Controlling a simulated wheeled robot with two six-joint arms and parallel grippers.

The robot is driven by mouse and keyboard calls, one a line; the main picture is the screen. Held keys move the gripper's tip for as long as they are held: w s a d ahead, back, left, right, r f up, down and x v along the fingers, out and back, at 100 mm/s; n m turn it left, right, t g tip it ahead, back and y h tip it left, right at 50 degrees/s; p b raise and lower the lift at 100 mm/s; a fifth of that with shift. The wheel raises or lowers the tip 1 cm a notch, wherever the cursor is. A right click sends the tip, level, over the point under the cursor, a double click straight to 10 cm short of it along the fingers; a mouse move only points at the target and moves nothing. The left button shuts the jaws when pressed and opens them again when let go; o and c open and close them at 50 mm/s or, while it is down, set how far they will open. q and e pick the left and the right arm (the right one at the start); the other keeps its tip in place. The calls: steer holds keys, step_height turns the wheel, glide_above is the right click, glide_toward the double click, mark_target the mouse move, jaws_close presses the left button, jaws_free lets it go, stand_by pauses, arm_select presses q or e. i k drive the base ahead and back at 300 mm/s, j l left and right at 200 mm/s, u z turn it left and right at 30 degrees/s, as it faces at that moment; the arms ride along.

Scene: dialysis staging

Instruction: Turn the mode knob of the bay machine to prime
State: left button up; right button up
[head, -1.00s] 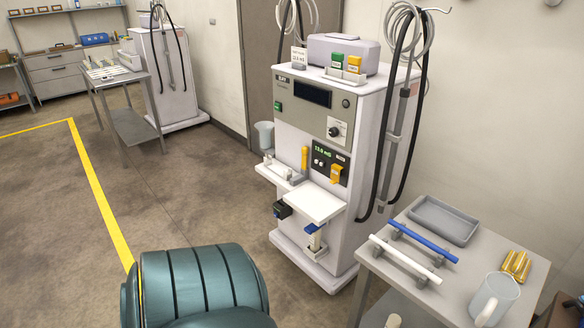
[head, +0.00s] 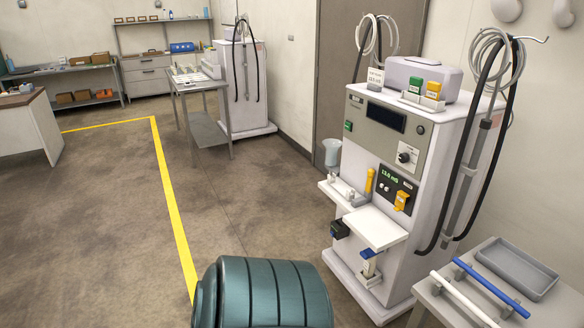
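The bay machine (head: 447,160) is a tall white cabinet at the right of the head view, with hoses on both sides. Its mode knob (head: 404,157) is a dark knob on a pale plate on the upper grey front panel, below and right of a dark display (head: 377,116). The knob's setting is too small to read. A lower dark panel shows a green reading (head: 389,176). Neither of my grippers is in view.
A teal padded chair (head: 262,293) stands in front of the machine. A grey side table (head: 437,292) with a tray (head: 516,268) and blue and white bars is at the lower right. A second machine (head: 245,90) and a cart (head: 205,86) stand farther back. Floor at left is clear.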

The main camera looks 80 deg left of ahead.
mark_target(403, 158)
steer(key=u, duration=1.75)
steer(key=i+j+z, duration=0.2)
steer(key=i+z, duration=0.2)
steer(key=i, duration=0.15)
steer(key=i+j+z, duration=0.35)
steer(key=i, duration=0.15)
